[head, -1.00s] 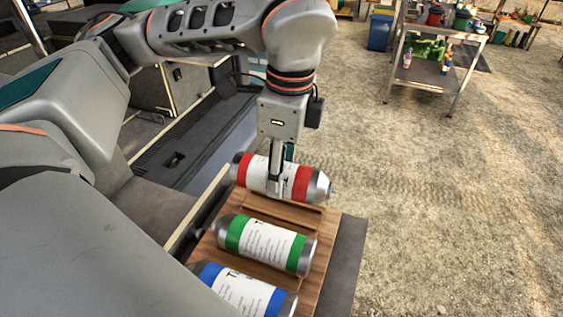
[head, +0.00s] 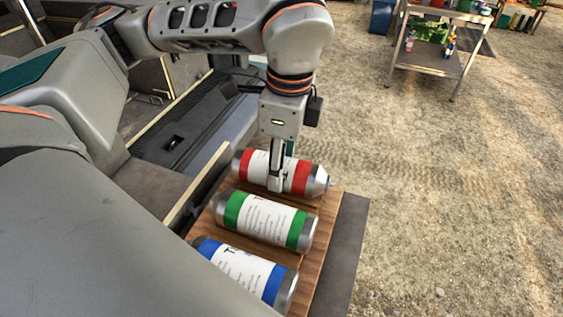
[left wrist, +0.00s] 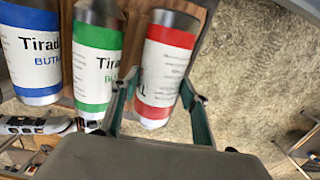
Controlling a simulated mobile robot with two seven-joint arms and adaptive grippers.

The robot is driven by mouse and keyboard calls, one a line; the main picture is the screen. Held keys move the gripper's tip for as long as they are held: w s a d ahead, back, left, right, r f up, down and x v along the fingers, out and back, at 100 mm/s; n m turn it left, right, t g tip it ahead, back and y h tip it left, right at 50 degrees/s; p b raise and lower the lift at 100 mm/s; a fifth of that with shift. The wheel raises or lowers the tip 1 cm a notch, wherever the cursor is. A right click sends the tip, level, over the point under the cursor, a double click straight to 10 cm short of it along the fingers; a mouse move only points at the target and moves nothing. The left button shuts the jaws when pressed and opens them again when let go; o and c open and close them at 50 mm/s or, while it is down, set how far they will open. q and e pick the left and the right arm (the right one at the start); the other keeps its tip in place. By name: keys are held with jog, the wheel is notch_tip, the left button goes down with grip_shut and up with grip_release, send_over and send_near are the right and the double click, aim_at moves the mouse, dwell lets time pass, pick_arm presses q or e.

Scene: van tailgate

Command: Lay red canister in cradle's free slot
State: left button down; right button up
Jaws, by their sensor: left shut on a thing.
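The red canister (head: 302,177), silver-ended with a white label, lies on its side over the far end of the wooden cradle (head: 323,232). My left gripper (head: 275,186) comes down from above and is shut across its middle. In the left wrist view, the fingers (left wrist: 159,80) straddle the red canister (left wrist: 170,50). It sits low, parallel to the green canister (head: 262,219); the slot beneath it is hidden, and I cannot tell whether it touches the cradle. The green canister and the blue canister (head: 240,272) lie in the nearer slots. My right gripper is not in view.
The cradle rests on a dark tailgate surface (head: 348,240), with open gravel ground to its right. A metal shelf table (head: 432,62) with bottles stands at the upper right, well away. The van interior (head: 190,125) is at left.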

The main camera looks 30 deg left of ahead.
pick_arm(q)
jog(key=c, duration=1)
grip_release()
jog(key=shift+f, duration=0.15)
jog(key=shift+c, duration=0.2)
notch_tip(320, 180, up, 12)
jog(key=shift+d, duration=0.4)
